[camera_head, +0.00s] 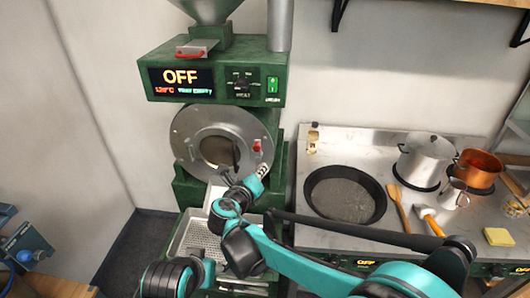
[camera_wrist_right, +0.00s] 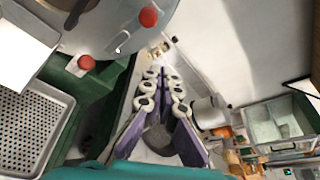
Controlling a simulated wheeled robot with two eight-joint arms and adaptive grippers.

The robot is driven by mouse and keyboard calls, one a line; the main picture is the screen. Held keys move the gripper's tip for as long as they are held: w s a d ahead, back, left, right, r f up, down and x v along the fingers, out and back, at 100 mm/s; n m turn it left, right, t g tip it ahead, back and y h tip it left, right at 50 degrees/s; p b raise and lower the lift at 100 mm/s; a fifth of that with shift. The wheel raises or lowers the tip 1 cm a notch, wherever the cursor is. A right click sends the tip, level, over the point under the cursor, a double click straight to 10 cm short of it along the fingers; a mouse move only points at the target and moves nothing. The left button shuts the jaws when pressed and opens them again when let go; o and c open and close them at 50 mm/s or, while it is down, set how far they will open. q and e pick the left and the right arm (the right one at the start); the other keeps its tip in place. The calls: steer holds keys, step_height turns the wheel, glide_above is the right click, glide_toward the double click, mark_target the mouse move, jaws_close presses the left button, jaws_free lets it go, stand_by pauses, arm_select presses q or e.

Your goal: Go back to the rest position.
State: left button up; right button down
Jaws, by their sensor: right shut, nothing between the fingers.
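My right gripper (camera_head: 263,169) is in front of the green roaster (camera_head: 215,82), by the lower right of its round front plate (camera_head: 186,137). It is shut with nothing between its fingers. In the right wrist view its fingers (camera_wrist_right: 162,74) point up the picture, next to the roaster's front. My right arm comes in from the lower right, across the front of the counter and the pan. Teal and black links of my own show at the bottom left. My left gripper does not show.
A perforated tray (camera_head: 181,247) is below the roaster's front, partly hidden by my arm. A dark pan (camera_head: 345,194), a steel pot (camera_head: 425,160), a copper pot (camera_head: 479,168), a wooden spatula (camera_head: 399,205) and a yellow sponge (camera_head: 498,237) are on the steel counter (camera_head: 300,232).

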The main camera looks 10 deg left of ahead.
steer(key=shift+s, duration=0.1)
steer(key=s+d+f+m+g, duration=0.1)
steer(key=s+d+m+g, duration=0.3)
steer(key=d+m, duration=0.6)
steer(key=s+d+f+m+g, duration=0.1)
steer(key=s+d+f+m, duration=0.1)
steer(key=s+d+m, duration=0.65)
steer(key=s+d+f+m+g+y, duration=0.1)
steer(key=s+d+f+m, duration=0.2)
steer(key=s+m, duration=0.4)
steer(key=s+d+f+m+g+y+b, duration=0.1)
steer(key=s+m, duration=0.6)
steer(key=m, duration=0.8)
step_height(320, 180, down, 2)
steer(key=d+y, duration=0.1)
steer(key=d, duration=0.2)
steer(key=shift+m+y, duration=0.3)
steer(key=shift+m, duration=0.05)
steer(key=shift+f, duration=0.15)
